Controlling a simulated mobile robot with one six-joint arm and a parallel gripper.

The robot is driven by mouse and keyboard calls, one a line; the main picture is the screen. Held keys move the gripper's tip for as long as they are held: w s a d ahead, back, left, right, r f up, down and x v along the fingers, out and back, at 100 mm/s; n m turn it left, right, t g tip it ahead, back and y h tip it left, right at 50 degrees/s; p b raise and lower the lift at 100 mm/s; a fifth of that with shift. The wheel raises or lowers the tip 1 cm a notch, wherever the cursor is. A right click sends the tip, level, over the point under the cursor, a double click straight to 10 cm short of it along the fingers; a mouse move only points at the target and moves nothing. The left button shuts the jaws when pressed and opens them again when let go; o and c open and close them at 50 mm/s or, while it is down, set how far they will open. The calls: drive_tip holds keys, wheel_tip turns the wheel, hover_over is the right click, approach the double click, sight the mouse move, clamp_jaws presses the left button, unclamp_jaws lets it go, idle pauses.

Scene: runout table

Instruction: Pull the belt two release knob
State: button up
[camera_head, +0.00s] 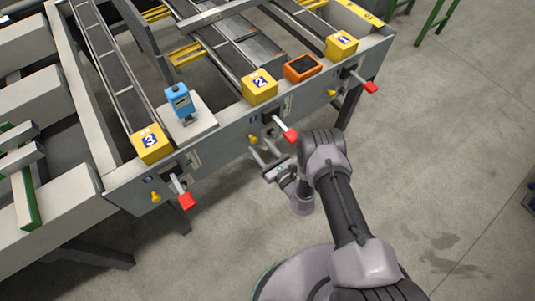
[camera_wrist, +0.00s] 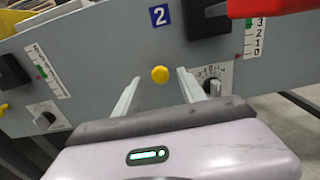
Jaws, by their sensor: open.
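The belt two release knob (camera_head: 252,139) is a small yellow knob on the grey front panel, below the yellow box marked 2 (camera_head: 259,87). In the wrist view the knob (camera_wrist: 160,74) sits under the blue 2 label (camera_wrist: 159,16), between my two finger tips as pictured. My gripper (camera_head: 261,147) is open and empty, pointing at the panel just in front of the knob. Its fingers (camera_wrist: 159,78) show left and right of the knob. Whether they reach around it in depth I cannot tell.
A red-tipped lever (camera_head: 290,136) juts out right of the knob; its red grip (camera_wrist: 272,6) crosses the wrist view's top right. A dial (camera_wrist: 213,79) sits behind the right finger. Similar yellow knobs belong to belt three (camera_head: 156,197) and belt one (camera_head: 332,92). Floor in front is clear.

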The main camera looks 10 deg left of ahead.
drive_tip(key=p+v, duration=0.5)
drive_tip(key=v, duration=1.2)
drive_tip(key=shift+p, duration=0.35)
